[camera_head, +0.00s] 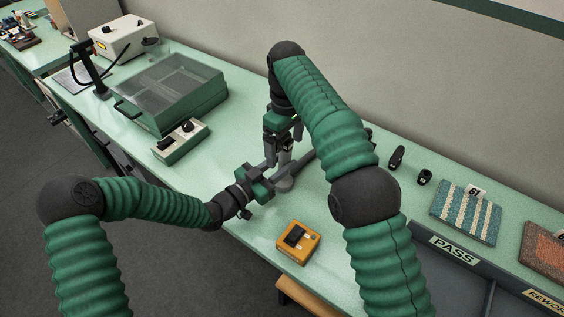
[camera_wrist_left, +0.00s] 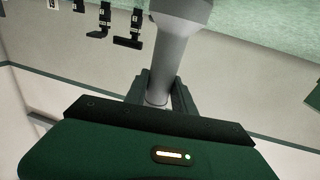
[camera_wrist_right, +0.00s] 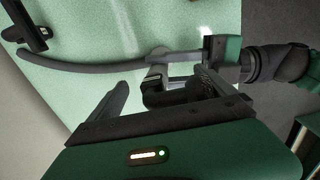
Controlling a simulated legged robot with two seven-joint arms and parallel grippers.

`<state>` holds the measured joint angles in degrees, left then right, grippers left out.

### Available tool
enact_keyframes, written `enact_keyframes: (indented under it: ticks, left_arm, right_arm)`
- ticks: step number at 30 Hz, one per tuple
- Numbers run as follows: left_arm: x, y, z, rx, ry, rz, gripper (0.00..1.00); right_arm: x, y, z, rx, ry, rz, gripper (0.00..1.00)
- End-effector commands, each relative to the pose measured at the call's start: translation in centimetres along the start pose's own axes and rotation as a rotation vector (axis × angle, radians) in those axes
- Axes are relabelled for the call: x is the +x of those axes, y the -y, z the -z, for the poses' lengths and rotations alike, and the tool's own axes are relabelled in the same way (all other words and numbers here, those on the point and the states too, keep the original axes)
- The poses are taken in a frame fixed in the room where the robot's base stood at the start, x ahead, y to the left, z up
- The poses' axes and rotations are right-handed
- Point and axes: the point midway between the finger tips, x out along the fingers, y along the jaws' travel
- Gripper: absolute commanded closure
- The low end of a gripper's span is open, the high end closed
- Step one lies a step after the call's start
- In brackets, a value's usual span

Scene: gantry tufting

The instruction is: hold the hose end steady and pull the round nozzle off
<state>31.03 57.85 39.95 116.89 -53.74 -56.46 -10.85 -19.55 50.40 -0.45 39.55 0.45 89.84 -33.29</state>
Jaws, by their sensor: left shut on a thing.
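My left gripper (camera_head: 270,178) is shut on the grey hose end (camera_wrist_left: 172,62), which stands between its fingers in the left wrist view. A wider grey collar (camera_wrist_left: 185,10) shows beyond the fingers. In the right wrist view the grey hose (camera_wrist_right: 85,66) runs from the left to my left gripper's jaws. My right gripper (camera_wrist_right: 165,88) points down over the table close to the hose, its fingers apart. A dark piece with a light grey part (camera_wrist_right: 155,74) shows between or just beyond those fingers. I cannot tell whether this is the round nozzle, or whether they touch it.
An orange box (camera_head: 298,242) lies near the front edge. Dark loose nozzles (camera_head: 397,157) lie behind my right arm, beside a striped carpet sample (camera_head: 466,212). A green lidded machine (camera_head: 175,90) and a switch box (camera_head: 180,141) stand at left. Bare table surrounds the orange box.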

Motion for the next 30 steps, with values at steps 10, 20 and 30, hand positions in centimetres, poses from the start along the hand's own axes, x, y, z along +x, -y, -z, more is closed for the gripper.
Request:
enact_keyframes:
  ticks: [10,20,30]
  left_arm:
    - [-0.1,0.0,-0.4,-0.003,0.010,0.000,1.00]
    - [-0.1,0.0,-0.5,-0.003,0.011,0.000,1.00]
    - [-0.1,0.0,-0.5,-0.004,0.012,0.000,1.00]
  right_arm:
    - [0.0,1.1,0.0,-0.001,-0.001,0.000,0.09]
    - [0.0,1.1,0.1,-0.001,-0.001,0.002,0.09]
    - [0.0,1.2,0.0,-0.001,-0.001,0.002,0.09]
